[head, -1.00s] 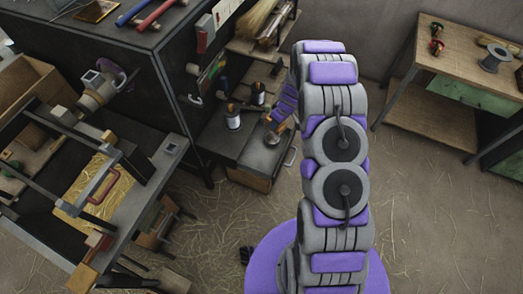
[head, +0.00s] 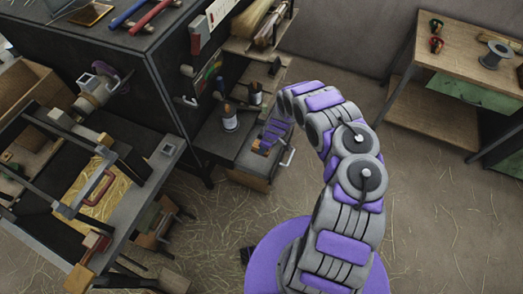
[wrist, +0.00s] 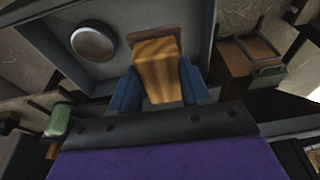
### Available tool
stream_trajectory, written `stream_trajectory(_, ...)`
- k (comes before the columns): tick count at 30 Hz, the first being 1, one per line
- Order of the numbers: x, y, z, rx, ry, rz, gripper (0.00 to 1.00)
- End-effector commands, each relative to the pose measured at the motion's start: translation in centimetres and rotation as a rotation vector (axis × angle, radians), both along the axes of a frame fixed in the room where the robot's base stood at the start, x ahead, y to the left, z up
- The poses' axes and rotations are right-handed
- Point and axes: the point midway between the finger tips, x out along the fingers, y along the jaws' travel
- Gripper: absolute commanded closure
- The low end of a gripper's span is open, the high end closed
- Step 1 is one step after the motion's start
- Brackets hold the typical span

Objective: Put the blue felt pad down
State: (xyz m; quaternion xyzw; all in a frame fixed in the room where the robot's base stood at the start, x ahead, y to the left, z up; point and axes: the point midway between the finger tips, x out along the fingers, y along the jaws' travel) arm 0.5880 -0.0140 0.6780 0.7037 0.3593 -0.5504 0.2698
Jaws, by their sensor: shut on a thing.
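My gripper (head: 267,143) is low over the dark workbench at the back centre in the head view, partly behind my own arm. In the wrist view my gripper (wrist: 158,85) has its two blue fingers shut on a wood-brown block (wrist: 158,62). The block also shows small at the fingertips in the head view (head: 261,148). I make out no blue felt surface apart from the fingers; the block's underside is hidden. The block is over or in a grey, shallow-edged surface (wrist: 75,70). I cannot tell whether it touches.
A round metal disc (wrist: 93,42) lies left of the block. The dark workbench (head: 222,146) has a front drawer with a handle. Another workbench (head: 455,48) stands at the right; straw-strewn floor lies between.

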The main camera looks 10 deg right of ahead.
Motion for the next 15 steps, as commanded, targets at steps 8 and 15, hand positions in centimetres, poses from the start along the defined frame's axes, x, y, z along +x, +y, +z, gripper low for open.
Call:
stream_trajectory(8,-0.2,1.3,-4.6,-0.007,0.002,0.013,0.87)
stream_trajectory(15,-0.1,0.8,-6.5,-0.005,0.000,0.012,0.87)
